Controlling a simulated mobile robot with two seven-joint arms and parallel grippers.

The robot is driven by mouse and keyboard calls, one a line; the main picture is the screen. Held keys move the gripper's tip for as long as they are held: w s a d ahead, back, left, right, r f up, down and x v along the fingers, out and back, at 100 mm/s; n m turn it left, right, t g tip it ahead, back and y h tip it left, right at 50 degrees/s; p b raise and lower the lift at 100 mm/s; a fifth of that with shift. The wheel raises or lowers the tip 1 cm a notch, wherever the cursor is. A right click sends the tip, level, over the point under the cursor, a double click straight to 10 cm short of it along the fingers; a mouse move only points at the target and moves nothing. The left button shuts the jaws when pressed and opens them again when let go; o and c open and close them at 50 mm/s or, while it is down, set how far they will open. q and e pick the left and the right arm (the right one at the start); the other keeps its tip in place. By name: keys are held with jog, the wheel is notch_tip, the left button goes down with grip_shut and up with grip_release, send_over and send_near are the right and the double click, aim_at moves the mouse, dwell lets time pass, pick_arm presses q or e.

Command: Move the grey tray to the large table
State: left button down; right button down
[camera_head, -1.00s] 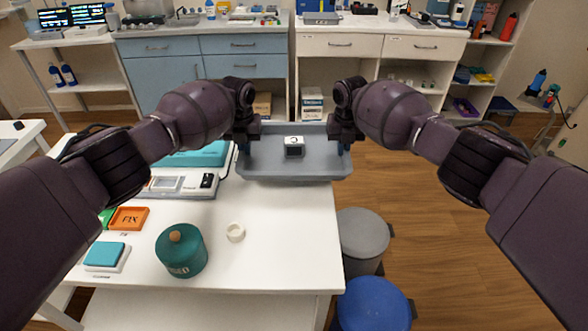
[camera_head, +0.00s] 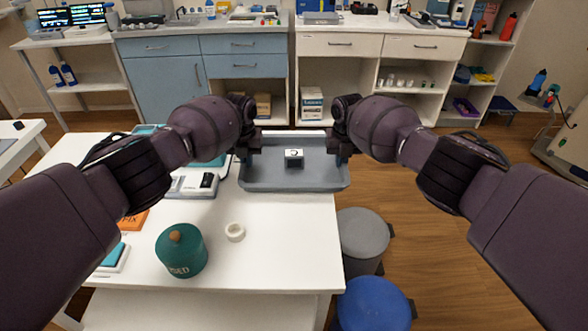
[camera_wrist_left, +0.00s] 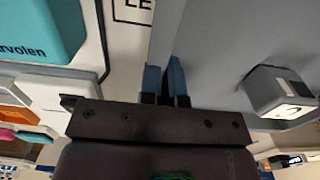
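The grey tray (camera_head: 268,178) is held level between my two grippers, over the right part of the near white table and past its right edge. A small grey box with a white top (camera_head: 294,158) rests in it and also shows in the left wrist view (camera_wrist_left: 275,92). My left gripper (camera_head: 243,154) is at the tray's left rim; in the left wrist view its blue fingers (camera_wrist_left: 166,85) straddle the tray wall (camera_wrist_left: 166,40) and look closed on it. My right gripper (camera_head: 340,156) is at the right rim; its fingertips are mostly hidden.
Counters (camera_head: 340,22) line the back. Floor at right is open.

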pick_arm(q)
jog(key=shift+a+f, duration=0.15)
jog(key=shift+a, duration=0.05)
pick_arm(e)
jog(key=shift+d+f, duration=0.15)
jog(key=shift+d, duration=0.05)
pick_arm(q)
jog(key=c, duration=1.7)
grip_release()
pick_arm(e)
jog(key=c, duration=1.7)
grip_release()
pick_arm(q)
jog(key=o, duration=0.4)
pick_arm(e)
jog(key=o, duration=0.4)
pick_arm(q)
jog(key=shift+d, duration=0.1)
pick_arm(e)
jog(key=shift+a, duration=0.15)
pick_arm(q)
jog(key=shift+d, duration=0.1)
notch_tip(320, 180, up, 12)
jog(key=shift+s+f, duration=0.1)
jog(key=shift+s, duration=0.05)
pick_arm(e)
notch_tip(320, 180, up, 12)
jog(key=shift+s, duration=0.15)
